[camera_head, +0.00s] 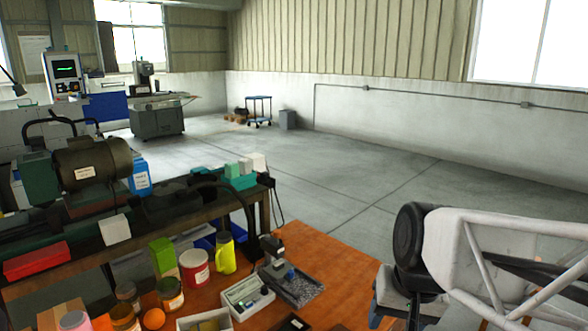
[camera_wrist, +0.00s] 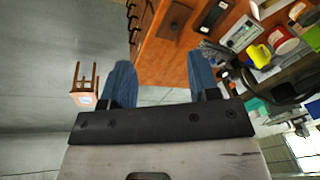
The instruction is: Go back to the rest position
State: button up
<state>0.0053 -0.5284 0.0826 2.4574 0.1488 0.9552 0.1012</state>
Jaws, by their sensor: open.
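My gripper (camera_wrist: 160,78) shows in the wrist view with its two blue fingers wide apart. Nothing is between the fingers. Beyond them are the edge of the orange-brown table (camera_wrist: 165,58) and the grey floor. In the head view my arm fills the lower right, beside the table's right side (camera_head: 345,262).
A yellow mug (camera_head: 224,254), a red-and-white tin (camera_head: 194,268), a grey device with a dark stand (camera_head: 290,282) and a control box (camera_head: 247,297) crowd the table. A motor (camera_head: 92,168) sits on the bench at left. A wooden stool (camera_wrist: 84,88) stands on open floor.

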jog(key=shift+n+t+h, duration=0.3)
jog(key=shift+n+h, duration=0.5)
jog(key=shift+n, duration=0.1)
jog(key=shift+s+d+f, duration=0.15)
jog(key=shift+s+d, duration=0.25)
jog(key=shift+s, duration=0.45)
jog(key=shift+s+d+f, duration=0.1)
jog(key=shift+s+d, duration=0.3)
jog(key=shift+s, duration=0.4)
jog(key=shift+s+d+f, duration=0.15)
jog(key=shift+s+d, duration=0.25)
jog(key=shift+s, duration=0.45)
